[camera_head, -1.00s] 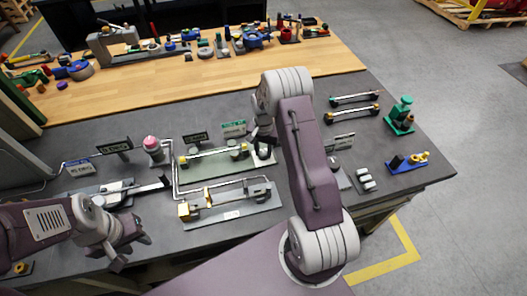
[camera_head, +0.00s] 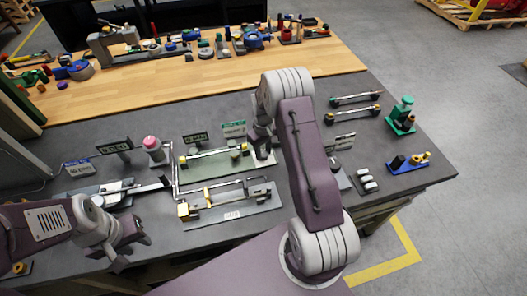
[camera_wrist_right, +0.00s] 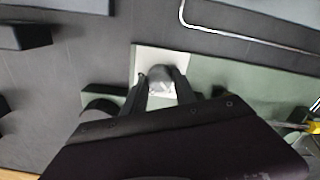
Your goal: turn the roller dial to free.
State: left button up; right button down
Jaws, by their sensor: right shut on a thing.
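In the right wrist view, a grey rounded knob (camera_wrist_right: 162,77), apparently the roller dial, stands on a pale square plate (camera_wrist_right: 148,56) at the end of a green base (camera_wrist_right: 225,75). My right gripper (camera_wrist_right: 163,88) is shut on this knob, with one dark finger on each side. No markings on the dial can be read. In the head view my right gripper (camera_head: 262,142) is at the right end of the green fixture (camera_head: 210,170), and the arm partly hides the knob. My left gripper (camera_head: 130,246) is at the front left, with its fingers apart, empty and away from the fixture.
A silver fixture with a yellow block (camera_head: 184,210) and bent pipe is in front of the green base. A pink-topped knob (camera_head: 152,143) stands to the left.

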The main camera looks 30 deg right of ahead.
aim_at(263, 153)
jog(key=n, duration=0.4)
jog(key=shift+w+n, duration=0.1)
jog(key=shift+n, duration=2)
jog(key=c, duration=1)
grip_release()
jog(key=shift+a, duration=0.1)
jog(key=shift+r, duration=0.15)
notch_tip(263, 153, up, 9)
jog(key=b, duration=0.1)
jog(key=shift+b, duration=0.3)
